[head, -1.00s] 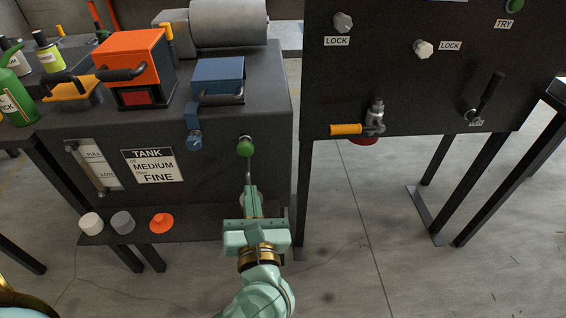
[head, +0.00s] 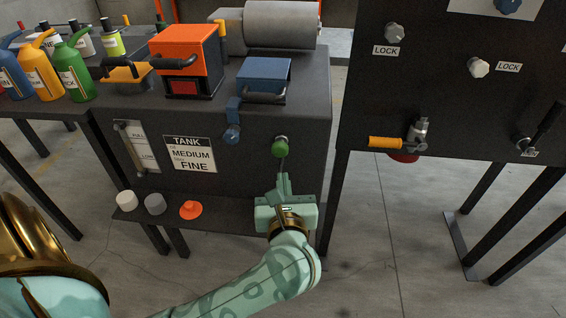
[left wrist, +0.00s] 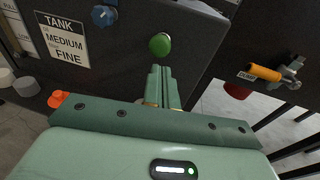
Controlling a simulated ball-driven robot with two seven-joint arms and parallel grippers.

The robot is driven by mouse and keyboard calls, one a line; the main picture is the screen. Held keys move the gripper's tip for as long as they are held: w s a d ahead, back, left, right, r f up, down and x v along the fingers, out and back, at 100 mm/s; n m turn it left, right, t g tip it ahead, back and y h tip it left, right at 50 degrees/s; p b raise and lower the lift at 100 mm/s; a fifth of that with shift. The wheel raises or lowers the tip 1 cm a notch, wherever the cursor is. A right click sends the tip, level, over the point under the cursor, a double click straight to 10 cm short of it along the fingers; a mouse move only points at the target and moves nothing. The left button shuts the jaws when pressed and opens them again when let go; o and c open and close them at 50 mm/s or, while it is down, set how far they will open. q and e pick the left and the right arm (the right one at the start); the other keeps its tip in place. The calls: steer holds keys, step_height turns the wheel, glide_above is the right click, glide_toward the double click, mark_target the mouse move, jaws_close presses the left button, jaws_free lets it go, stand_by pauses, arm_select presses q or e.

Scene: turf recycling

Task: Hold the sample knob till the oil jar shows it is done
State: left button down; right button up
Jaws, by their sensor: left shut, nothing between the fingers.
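A green knob (head: 280,144) sits on the front face of the dark tank (head: 255,165), at its right end. It also shows in the left wrist view (left wrist: 160,44), just beyond my fingertips. I cannot tell which knob is the sample knob. My left gripper (head: 283,178) is just below the green knob, its fingers shut and empty, pointing at the tank front. In the left wrist view the shut fingers (left wrist: 163,72) point at the knob; I cannot tell whether they touch it. No jar that I can make out as the oil jar shows. My right gripper is out of view.
A blue knob (head: 231,134) and a label (head: 190,154) are on the tank front. A low shelf (head: 235,222) carries white, grey and orange caps. The dark panel (head: 450,110) with an orange-handled valve (head: 386,142) stands right. Several bottles (head: 75,70) stand left.

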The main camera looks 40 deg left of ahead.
mark_target(280, 153)
arm_select(q)
steer(key=b+x, duration=0.2)
steer(key=x, duration=0.4)
steer(key=shift+w+a+f, duration=0.15)
steer(key=shift+a+f, duration=0.05)
steer(key=shift+w+a, duration=0.25)
steer(key=shift+w, duration=0.05)
steer(key=shift+w+a, duration=0.15)
steer(key=shift+w+r, duration=0.1)
steer(key=shift+r, duration=0.05)
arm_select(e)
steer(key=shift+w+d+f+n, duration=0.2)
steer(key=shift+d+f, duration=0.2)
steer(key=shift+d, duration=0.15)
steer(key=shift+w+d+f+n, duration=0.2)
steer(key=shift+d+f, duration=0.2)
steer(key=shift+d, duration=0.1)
arm_select(q)
steer(key=shift+a, duration=0.1)
